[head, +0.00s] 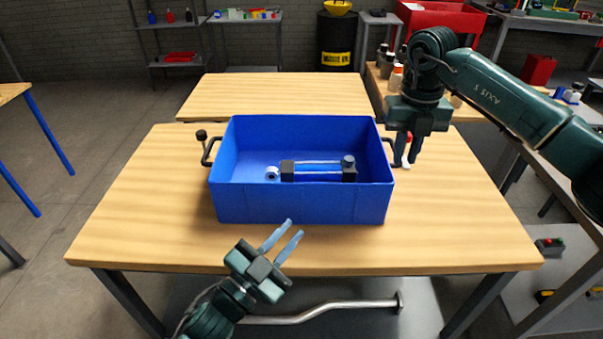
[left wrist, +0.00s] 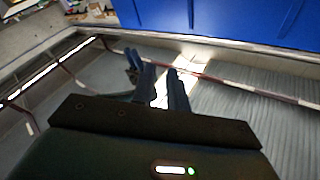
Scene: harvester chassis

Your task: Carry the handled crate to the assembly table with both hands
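The blue handled crate (head: 302,203) stands upright on a wooden table in the head view. Its left handle (head: 207,151) is a black bar with a knob; its right handle (head: 388,143) is partly hidden by my right gripper. My right gripper (head: 407,165) points down beside the right handle, fingers apart; whether the handle lies between them is unclear. My left gripper (head: 295,228) is open and empty in front of the crate, near the table's front edge, away from the left handle. In the left wrist view the open fingers (left wrist: 162,68) show below the crate's blue wall (left wrist: 220,18).
Inside the crate lie a clear cylinder with black ends (head: 318,172) and a small white-and-dark part (head: 272,173). Another wooden table (head: 275,97) stands behind, clear on top. Bottles (head: 396,78) stand on a bench at right. A bent metal pipe (head: 330,308) lies below the front edge.

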